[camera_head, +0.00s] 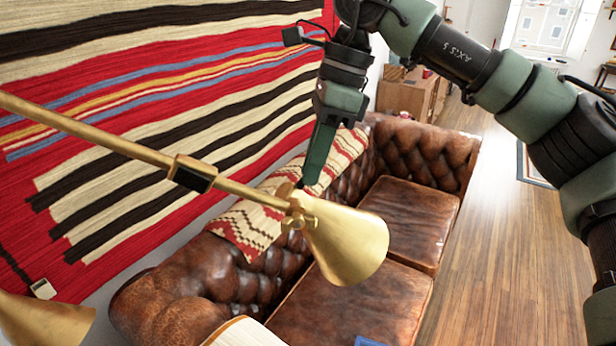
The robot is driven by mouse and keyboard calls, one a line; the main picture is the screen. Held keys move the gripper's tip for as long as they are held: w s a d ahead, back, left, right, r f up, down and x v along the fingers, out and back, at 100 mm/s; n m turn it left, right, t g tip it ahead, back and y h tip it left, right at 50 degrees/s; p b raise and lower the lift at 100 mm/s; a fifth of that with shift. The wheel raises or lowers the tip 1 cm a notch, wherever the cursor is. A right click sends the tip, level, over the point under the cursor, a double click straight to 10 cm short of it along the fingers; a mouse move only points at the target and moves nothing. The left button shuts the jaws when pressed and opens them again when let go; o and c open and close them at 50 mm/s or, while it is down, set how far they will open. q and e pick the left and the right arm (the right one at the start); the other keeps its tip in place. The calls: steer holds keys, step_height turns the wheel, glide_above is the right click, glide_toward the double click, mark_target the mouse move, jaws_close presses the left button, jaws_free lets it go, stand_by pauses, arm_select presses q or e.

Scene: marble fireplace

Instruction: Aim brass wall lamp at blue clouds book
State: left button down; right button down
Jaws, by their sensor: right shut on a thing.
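The brass wall lamp (345,246) has a cone shade on a long brass rod that comes in from the left. Its shade opens down and to the right, over the brown leather sofa. My right gripper (307,184) reaches down from above with its green fingers at the lamp's joint, where the rod meets the shade. It is shut on the lamp there; the exact contact is hard to see. A small blue patch (368,341) shows on the sofa seat at the bottom edge; I cannot tell whether it is the blue clouds book. My left gripper is out of view.
The tufted leather sofa (410,220) stands below the lamp, with a patterned throw (246,228) over its back. A striped rug (150,120) hangs on the wall. Another brass shade (45,320) is at the bottom left. Wood floor (490,240) lies clear at the right.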

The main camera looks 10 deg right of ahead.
steer(key=y+b, duration=0.1)
steer(key=b, duration=0.1)
steer(key=d+f+y+b, duration=0.1)
steer(key=y+b, duration=0.1)
steer(key=shift+w+d+f+y, duration=0.1)
steer(key=shift+d+f+y, duration=0.05)
steer(key=shift+f+y, duration=0.15)
steer(key=shift+d+y+b, duration=0.2)
steer(key=shift+y+b, duration=0.5)
steer(key=shift+b, duration=0.25)
